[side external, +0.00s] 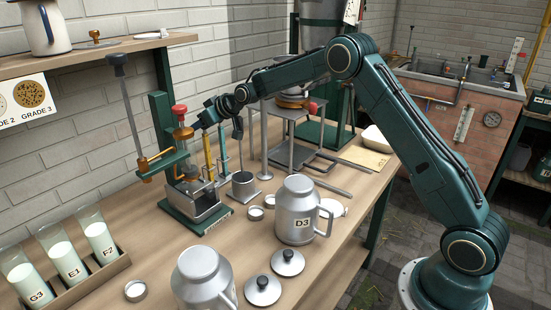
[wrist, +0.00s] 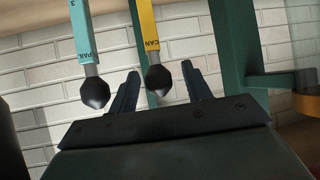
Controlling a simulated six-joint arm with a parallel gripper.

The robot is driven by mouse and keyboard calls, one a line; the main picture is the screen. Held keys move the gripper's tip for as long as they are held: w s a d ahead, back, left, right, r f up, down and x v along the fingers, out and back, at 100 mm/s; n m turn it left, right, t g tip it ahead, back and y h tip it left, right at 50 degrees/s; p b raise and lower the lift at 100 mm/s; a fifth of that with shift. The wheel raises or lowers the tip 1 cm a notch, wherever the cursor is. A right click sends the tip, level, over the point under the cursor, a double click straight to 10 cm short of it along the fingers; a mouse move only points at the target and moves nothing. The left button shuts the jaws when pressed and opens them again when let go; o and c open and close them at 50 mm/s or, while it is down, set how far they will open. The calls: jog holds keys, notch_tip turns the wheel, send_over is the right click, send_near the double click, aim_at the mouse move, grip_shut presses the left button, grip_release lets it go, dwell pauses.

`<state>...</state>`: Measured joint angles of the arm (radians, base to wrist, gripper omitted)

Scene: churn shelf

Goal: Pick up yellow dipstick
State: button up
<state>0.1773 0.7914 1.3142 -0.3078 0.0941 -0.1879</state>
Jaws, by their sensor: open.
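The yellow dipstick (wrist: 149,30), marked CAN, hangs with its black bulb end (wrist: 158,80) in the wrist view. The bulb appears between the two dark fingers of my gripper (wrist: 160,68), which are apart and not closed on it; its exact depth between them is unclear. In the side view the yellow dipstick (side external: 207,152) stands upright just below my gripper (side external: 204,117), by the green stand. A teal dipstick (wrist: 82,35), marked PAIL, is just left of it in the wrist view, outside the fingers; it also shows in the side view (side external: 223,142).
The green press stand (side external: 160,125) with a red knob (side external: 180,110) is close beside the dipsticks. A small grey pot (side external: 243,188) and the D3 churn (side external: 297,212) stand on the bench. Lids and a rack of milk-filled glasses (side external: 102,240) are nearer the front.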

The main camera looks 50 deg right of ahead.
jog(key=shift+w+a+f, duration=0.1)
jog(key=shift+w+f, duration=0.25)
jog(key=shift+w, duration=0.15)
grip_shut()
